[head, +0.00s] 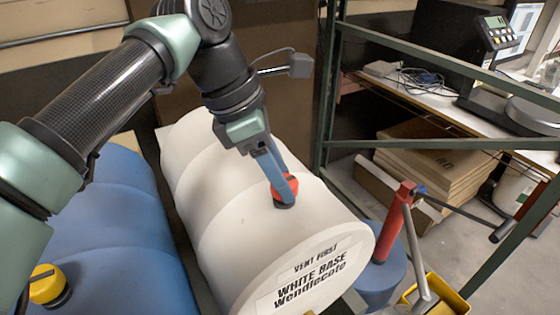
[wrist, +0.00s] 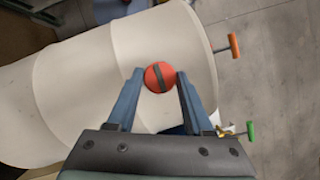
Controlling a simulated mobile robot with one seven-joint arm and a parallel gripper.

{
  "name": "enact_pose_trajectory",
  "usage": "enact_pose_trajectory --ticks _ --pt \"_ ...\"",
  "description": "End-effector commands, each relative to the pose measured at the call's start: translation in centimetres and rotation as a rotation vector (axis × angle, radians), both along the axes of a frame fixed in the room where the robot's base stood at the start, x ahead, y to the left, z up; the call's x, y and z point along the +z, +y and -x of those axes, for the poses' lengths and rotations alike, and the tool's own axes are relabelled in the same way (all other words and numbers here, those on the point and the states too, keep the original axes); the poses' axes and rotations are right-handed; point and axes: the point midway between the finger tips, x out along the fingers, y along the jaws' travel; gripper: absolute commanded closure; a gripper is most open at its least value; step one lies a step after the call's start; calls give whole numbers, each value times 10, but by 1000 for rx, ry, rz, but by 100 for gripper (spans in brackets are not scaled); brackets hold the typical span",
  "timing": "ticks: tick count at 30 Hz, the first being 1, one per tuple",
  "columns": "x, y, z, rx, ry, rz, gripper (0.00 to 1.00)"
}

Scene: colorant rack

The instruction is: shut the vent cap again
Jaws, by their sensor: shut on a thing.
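The vent cap is a round red cap (head: 280,189) on a black neck, on top of the white drum (head: 190,160) near its labelled end. The label reads "VENT FIRST", "WHITE BASE", "Wendlecote". My gripper (head: 282,190) reaches down from above with its blue fingers on either side of the cap, shut on it. In the wrist view, the cap (wrist: 160,77) sits between the tips of my gripper (wrist: 159,78), with a dark bar across its top. The fingers partly hide the cap in the head view; I cannot tell how tight it is.
A blue drum (head: 110,220) with a yellow cap (head: 47,285) lies to the left. A green rack post (head: 327,90) and beam stand right of the white drum. A red-handled pump (head: 397,215) and a yellow bucket (head: 450,292) are at lower right.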

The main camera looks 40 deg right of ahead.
Motion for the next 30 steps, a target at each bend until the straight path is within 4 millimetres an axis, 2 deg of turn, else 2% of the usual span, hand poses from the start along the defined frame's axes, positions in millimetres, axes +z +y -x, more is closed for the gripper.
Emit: enact_pose_trajectory --ticks 4,5,9,10,18,22,26,30 --pt "1 -1 0 -1 -1 2 100" --pt "1 -1 0 -1 -1 2 47" --pt "0 0 0 -1 -1 1 22" --pt "0 0 0 -1 -1 1 19" --pt "1 0 0 0 -1 1 19" --pt "8 3 -3 3 -1 0 19" --pt "29 9 -8 3 -4 0 19" --pt "59 19 -15 5 -3 1 19"
